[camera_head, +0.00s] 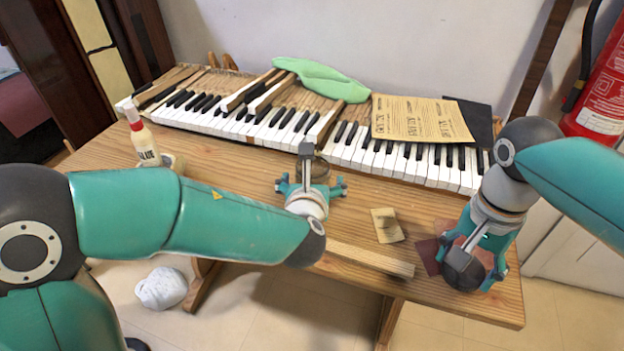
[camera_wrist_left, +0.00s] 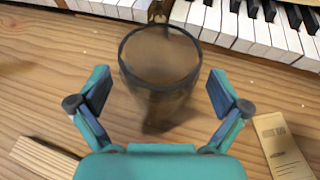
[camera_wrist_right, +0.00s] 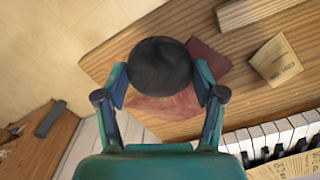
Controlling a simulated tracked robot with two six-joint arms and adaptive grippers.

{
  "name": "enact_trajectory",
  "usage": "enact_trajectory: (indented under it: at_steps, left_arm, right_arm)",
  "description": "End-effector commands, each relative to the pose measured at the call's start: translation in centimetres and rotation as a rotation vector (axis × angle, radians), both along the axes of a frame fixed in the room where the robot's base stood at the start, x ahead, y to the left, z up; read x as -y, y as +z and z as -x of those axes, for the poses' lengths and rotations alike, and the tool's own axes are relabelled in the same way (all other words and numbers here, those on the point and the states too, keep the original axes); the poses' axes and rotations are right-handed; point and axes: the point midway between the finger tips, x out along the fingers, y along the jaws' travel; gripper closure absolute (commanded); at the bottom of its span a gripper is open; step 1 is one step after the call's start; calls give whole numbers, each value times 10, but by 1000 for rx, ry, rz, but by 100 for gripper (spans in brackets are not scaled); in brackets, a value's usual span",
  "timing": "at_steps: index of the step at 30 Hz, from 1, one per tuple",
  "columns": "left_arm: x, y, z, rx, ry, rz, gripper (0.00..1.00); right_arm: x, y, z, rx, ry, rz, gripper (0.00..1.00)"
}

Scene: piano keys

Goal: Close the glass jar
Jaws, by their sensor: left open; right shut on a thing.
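The glass jar (camera_wrist_left: 158,98) is brownish, see-through and open at the top; it stands upright on the wooden table just in front of the piano keys. In the head view the jar (camera_head: 313,170) is partly hidden by my left gripper (camera_head: 311,187). My left gripper, also in the left wrist view (camera_wrist_left: 160,92), is open, with a finger on either side of the jar and gaps visible. My right gripper (camera_head: 471,260) is shut on a dark round lid (camera_wrist_right: 160,66), above the table's right end. The lid also shows in the head view (camera_head: 463,270).
Piano keys (camera_head: 350,150) run along the table's back, with a green cloth (camera_head: 320,80) and papers (camera_head: 418,118). A glue bottle (camera_head: 143,138) stands at left. A wood strip (camera_head: 370,259), a small card packet (camera_head: 386,225) and reddish sheets (camera_head: 428,256) lie towards the front.

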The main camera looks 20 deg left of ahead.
Motion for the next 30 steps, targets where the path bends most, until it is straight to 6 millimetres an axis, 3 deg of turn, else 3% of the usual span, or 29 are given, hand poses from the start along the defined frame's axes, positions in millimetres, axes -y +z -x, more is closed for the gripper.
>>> enact_trajectory:
  at_steps: [4, 15, 30]
  left_arm:
    - [-3, -6, -12, 0, 1, 0, 0]
    - [-3, -6, -13, 0, 0, 1, 2]
    - [-4, -6, -13, 0, 1, 1, 85]
  right_arm:
    - [0, -1, 0, 0, 0, 0, 46]
    - [0, -1, 0, 0, 0, 0, 46]
    - [0, -1, 0, 0, 1, 0, 46]
